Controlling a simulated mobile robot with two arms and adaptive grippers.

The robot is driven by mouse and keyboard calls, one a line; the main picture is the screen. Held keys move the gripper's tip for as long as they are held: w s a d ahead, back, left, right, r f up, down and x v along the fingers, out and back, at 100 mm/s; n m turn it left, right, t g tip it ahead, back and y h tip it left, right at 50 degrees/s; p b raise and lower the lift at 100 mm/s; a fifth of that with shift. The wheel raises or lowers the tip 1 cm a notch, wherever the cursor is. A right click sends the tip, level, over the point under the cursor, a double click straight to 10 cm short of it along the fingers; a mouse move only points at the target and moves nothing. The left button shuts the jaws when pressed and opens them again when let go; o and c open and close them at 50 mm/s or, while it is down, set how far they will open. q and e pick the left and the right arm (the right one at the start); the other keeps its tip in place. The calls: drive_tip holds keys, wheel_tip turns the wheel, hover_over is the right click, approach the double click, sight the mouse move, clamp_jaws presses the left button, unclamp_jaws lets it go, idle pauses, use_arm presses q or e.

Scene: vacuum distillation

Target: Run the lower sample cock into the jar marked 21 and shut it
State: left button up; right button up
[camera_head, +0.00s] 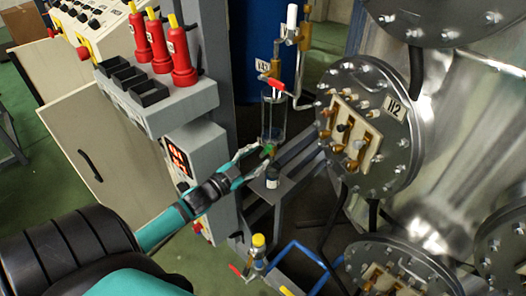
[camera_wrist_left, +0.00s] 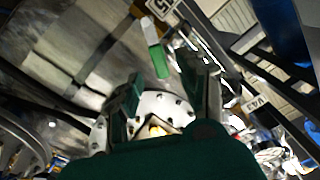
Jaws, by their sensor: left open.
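My left gripper (camera_head: 256,153) reaches in from the left in the head view, its fingers open at a small green handle (camera_head: 268,148) below a glass cylinder (camera_head: 273,118). In the left wrist view the open fingers (camera_wrist_left: 165,88) show with a green and white handle (camera_wrist_left: 155,50) beyond and between their tips. I cannot tell whether they touch it. A small dark jar with a pale label (camera_head: 272,178) stands upright on a narrow shelf just below the handle. Its number is too small to read. The outlet above the jar is partly hidden. My right gripper is not in view.
A red lever (camera_head: 277,84) sits above the glass cylinder. A grey cabinet with several red bottles (camera_head: 158,42) is on the left. Blue piping and a yellow-topped fitting (camera_head: 258,241) are lower down.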

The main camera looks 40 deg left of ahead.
sight(267, 150)
use_arm(q)
drive_tip(key=shift+w+d, duration=0.1)
drive_tip(key=shift+w, duration=1.45)
clamp_jaws()
